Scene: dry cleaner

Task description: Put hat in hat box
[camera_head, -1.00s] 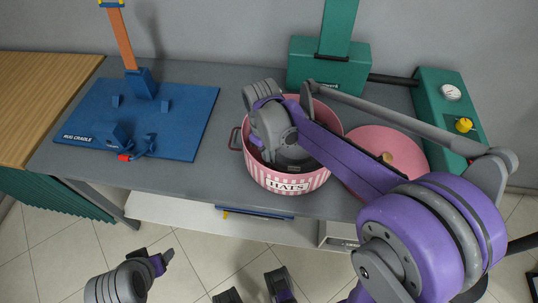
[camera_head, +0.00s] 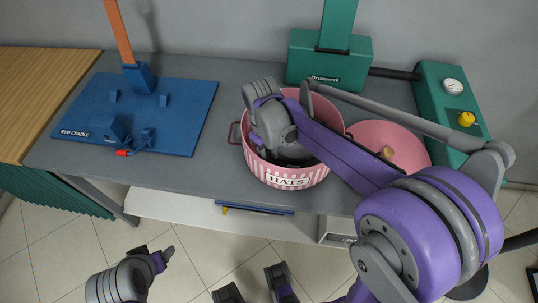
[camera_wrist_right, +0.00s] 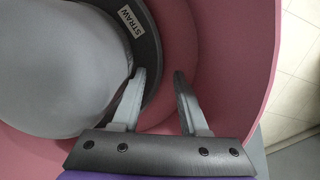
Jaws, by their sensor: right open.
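The hat box (camera_head: 288,181) is a round pink striped tub labelled HATS, open on the table. The hat (camera_wrist_right: 55,65) shows in the right wrist view as a grey rounded shape with a dark band and a STRAW label, inside the pink walls. My right gripper (camera_wrist_right: 158,72) is open inside the box beside the hat; its left finger overlaps the dark band in the picture, contact unclear. In the head view my right wrist hides most of the hat. My left gripper (camera_head: 165,257) hangs low in front of the table, away from the box; its jaws are unclear.
A pink round lid (camera_head: 405,139) with a knob lies right of the box. A blue rug cradle (camera_head: 185,128) stands at left. Green equipment (camera_head: 330,70) stands behind and at right. The grey tabletop (camera_head: 205,172) is clear between cradle and box.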

